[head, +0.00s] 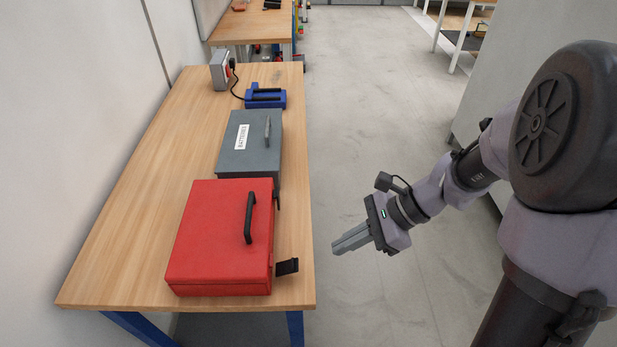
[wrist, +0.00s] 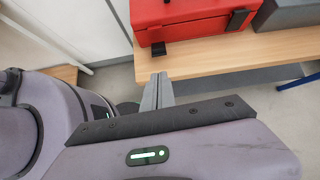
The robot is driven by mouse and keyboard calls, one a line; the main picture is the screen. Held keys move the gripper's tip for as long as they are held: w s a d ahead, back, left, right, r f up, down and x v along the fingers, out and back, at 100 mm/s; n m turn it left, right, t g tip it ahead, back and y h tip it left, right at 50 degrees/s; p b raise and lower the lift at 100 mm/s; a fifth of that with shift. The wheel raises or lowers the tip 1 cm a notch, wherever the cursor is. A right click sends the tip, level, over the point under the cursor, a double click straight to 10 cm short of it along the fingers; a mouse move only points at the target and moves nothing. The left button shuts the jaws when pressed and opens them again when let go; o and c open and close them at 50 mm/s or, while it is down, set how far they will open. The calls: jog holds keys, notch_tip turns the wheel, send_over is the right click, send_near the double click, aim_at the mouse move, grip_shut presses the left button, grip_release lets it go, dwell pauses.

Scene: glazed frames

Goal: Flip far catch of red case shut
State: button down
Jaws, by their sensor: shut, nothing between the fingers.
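The red case (head: 205,235) lies closed on the wooden bench, its black handle (head: 249,217) on top. Its far catch (head: 277,199) is a narrow dark piece close against the side facing the aisle. In the wrist view this catch (wrist: 238,20) looks upright along the case's side; I cannot tell whether it is latched. The near catch (head: 287,266) sticks outward from the case, open; it also shows in the wrist view (wrist: 158,48). My gripper (head: 336,250) is shut and empty, out over the aisle, right of the near catch and apart from the case.
The wooden bench (head: 130,240) runs along the wall. A grey case (head: 240,150) lies just beyond the red one, with a blue tool (head: 265,97) and a grey box (head: 220,71) farther back. The aisle floor (head: 350,120) beside the bench is clear.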

aim_at(286, 266)
jog(key=shift+w+d+f+m, duration=0.1)
jog(key=shift+w+f+m, duration=0.1)
jog(key=shift+f+m, duration=0.15)
jog(key=shift+f, duration=0.1)
jog(key=b+x, duration=0.4)
jog(key=x, duration=0.6)
jog(key=shift+b, duration=0.35)
jog(key=shift+r, duration=0.25)
